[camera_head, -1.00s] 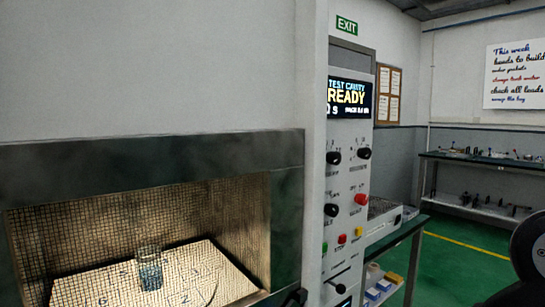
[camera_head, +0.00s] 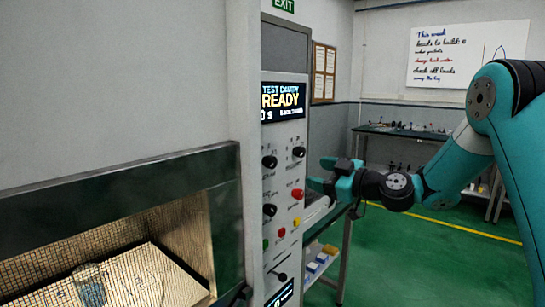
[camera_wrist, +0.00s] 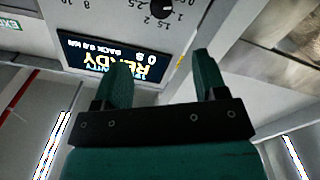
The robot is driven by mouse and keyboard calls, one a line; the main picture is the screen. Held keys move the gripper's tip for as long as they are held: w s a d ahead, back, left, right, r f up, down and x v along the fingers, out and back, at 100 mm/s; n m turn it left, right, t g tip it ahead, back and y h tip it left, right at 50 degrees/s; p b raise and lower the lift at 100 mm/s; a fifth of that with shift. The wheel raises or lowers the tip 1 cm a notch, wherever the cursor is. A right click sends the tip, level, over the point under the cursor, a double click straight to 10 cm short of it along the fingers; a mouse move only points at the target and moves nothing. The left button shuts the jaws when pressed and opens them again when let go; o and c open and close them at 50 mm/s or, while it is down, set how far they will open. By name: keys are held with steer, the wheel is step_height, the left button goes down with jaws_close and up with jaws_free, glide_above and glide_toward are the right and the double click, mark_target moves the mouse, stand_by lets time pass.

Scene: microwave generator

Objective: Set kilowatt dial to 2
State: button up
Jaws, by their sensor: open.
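The control panel (camera_head: 284,210) stands just right of the microwave opening. It carries several black knobs, including an upper left dial (camera_head: 269,162) and an upper right dial (camera_head: 298,151); their labels are too small to read here. My gripper (camera_head: 320,173) is open and empty, right of the panel and apart from the knobs. Its spread fingers (camera_wrist: 161,62) show in the wrist view before the display.
A display (camera_head: 283,102) reading READY is above the dials. The lit cavity (camera_head: 120,262) is at lower left. A side bench (camera_head: 330,250) stands behind the panel.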

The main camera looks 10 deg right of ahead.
mark_target(274, 162)
steer(key=p+x, duration=0.8)
steer(key=x, duration=0.7)
steer(key=shift+a, duration=0.1)
steer(key=shift+w+a, duration=0.2)
steer(key=shift+w, duration=0.05)
steer(key=shift+c, duration=0.3)
steer(key=shift+f, duration=0.1)
steer(key=c, duration=0.9)
